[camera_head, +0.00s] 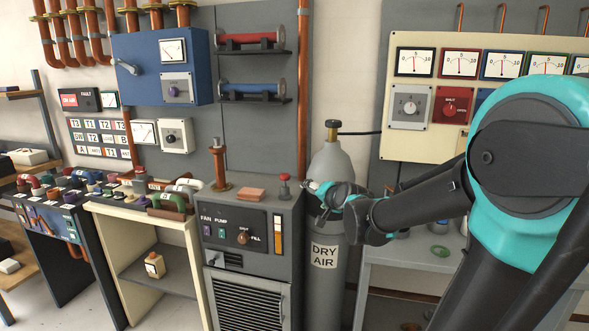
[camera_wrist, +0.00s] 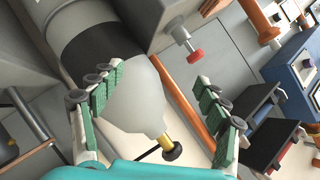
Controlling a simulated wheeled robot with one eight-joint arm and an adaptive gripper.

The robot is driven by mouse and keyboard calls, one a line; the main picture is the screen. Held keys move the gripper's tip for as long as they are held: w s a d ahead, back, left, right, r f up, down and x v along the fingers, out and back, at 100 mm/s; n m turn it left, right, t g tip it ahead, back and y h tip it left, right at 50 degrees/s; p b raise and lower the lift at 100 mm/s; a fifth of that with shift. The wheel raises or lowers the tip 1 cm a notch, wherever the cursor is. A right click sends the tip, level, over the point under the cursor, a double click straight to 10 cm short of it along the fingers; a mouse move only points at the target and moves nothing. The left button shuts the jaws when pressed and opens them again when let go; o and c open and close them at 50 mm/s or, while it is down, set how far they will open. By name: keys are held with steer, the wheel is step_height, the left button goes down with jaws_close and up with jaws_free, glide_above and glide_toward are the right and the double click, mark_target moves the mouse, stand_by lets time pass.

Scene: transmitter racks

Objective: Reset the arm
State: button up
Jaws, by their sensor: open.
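My arm reaches in from the right in the head view, teal and dark grey. My gripper (camera_head: 322,196) is in front of the grey DRY AIR cylinder (camera_head: 326,268), just right of the fan and pump cabinet. In the wrist view my gripper (camera_wrist: 165,110) has its two green-padded fingers wide apart with nothing held between them. The cylinder's pale shoulder (camera_wrist: 130,90) and brass valve with a black knob show behind the gap. I cannot tell how far the cylinder is from the fingers.
The FAN PUMP cabinet (camera_head: 240,236) carries a red knob (camera_head: 285,178) and a copper-coloured block (camera_head: 251,194). A cream meter panel (camera_head: 433,109) hangs behind my arm. A grey bench (camera_head: 400,250) stands below it. A cream table with several handles is at left.

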steer(key=s+d+f+n+g+h, duration=0.2)
steer(key=s+d+f, duration=0.4)
steer(key=s+f, duration=0.4)
steer(key=s+d+f+n+g+h, duration=0.2)
steer(key=s+d+f+n+g, duration=0.2)
steer(key=s+f, duration=0.7)
steer(key=s+d+g, duration=0.2)
steer(key=s, duration=0.4)
steer(key=shift+s+f, duration=0.15)
steer(key=shift+s, duration=0.05)
steer(key=shift+d, duration=0.1)
